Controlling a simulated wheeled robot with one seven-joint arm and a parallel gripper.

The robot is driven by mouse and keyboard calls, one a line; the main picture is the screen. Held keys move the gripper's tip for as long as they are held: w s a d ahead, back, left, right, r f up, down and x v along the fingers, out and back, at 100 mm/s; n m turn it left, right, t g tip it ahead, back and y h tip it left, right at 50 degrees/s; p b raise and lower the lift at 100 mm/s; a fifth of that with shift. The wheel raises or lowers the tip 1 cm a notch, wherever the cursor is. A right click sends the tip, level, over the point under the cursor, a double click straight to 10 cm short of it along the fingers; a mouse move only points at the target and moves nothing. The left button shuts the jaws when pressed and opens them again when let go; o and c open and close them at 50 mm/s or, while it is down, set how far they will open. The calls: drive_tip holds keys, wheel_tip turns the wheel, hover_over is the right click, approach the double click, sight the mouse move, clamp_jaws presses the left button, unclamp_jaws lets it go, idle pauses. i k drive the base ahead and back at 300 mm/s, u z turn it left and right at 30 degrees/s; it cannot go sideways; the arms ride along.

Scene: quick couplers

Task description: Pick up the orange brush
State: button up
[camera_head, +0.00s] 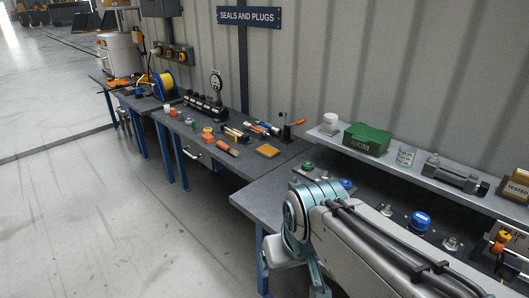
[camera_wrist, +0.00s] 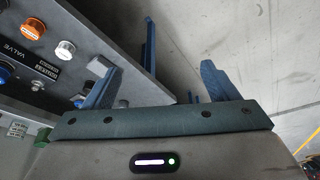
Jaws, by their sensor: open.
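No brush can be made out for certain. On the middle bench (camera_head: 185,140) in the head view, a small orange-brown elongated item (camera_head: 227,149) lies among small tools; it may be the orange brush, but it is too small to tell. My gripper (camera_wrist: 158,82) shows in the wrist view with its two fingers wide apart and nothing between them. It is beside and over the edge of a bench with a valve panel, with floor beyond. In the head view my arm stands at the near bench, well to the right of the elongated item.
The floor (camera_head: 120,220) left of the benches is clear.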

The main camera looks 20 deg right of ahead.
sight(223, 144)
drive_tip(key=u, duration=0.35)
drive_tip(key=i, duration=0.95)
drive_tip(key=u, duration=0.35)
drive_tip(key=i, duration=1.9)
drive_tip(key=z, duration=0.45)
